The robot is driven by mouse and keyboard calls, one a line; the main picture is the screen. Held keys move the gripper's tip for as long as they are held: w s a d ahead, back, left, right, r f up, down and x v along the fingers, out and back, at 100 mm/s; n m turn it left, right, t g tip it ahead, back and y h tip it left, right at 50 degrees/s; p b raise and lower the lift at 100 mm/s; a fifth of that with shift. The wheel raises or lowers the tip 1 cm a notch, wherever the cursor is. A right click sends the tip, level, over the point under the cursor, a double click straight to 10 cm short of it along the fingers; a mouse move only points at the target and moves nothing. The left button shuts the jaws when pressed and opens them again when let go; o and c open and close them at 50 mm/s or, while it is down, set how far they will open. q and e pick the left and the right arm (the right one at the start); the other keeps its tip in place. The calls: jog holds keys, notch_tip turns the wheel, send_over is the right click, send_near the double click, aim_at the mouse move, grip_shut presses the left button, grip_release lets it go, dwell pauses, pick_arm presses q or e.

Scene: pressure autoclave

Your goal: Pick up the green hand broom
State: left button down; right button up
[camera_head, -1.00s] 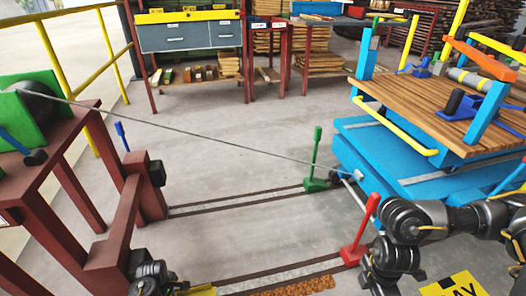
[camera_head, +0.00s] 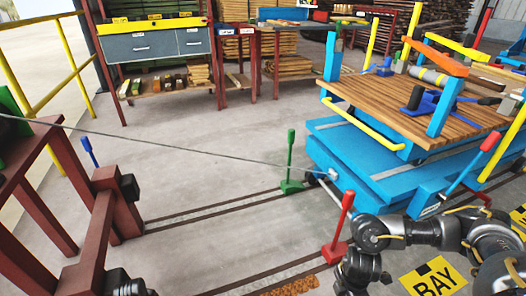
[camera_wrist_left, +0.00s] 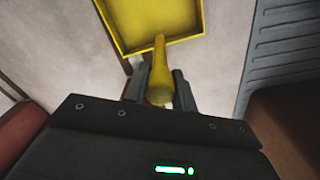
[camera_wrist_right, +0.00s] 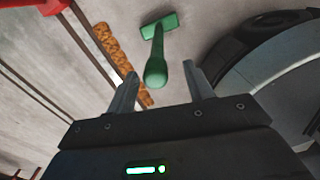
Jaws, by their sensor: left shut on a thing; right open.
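The green hand broom shows in the right wrist view, with its flat head (camera_wrist_right: 160,26) away from me and its handle (camera_wrist_right: 155,70) pointing toward my gripper. My right gripper (camera_wrist_right: 160,74) is open. The handle's end appears between its fingertips; I cannot tell how far below them it lies. I cannot make out the broom in the head view. My left gripper (camera_wrist_left: 160,72) is shut on the handle (camera_wrist_left: 160,55) of a yellow dustpan-like tray (camera_wrist_left: 200,45). The right arm (camera_head: 415,232) shows at lower right in the head view.
A red lever (camera_head: 340,228) and a green lever (camera_head: 290,165) stand by the floor rails. A blue cart (camera_head: 375,160) is at right, a red frame (camera_head: 100,240) at left. A cable (camera_head: 190,140) crosses between them. A rusty strip (camera_wrist_right: 115,55) lies near the broom.

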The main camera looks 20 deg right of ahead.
jog(key=f, duration=0.5)
jog(key=shift+w, duration=0.3)
grip_shut()
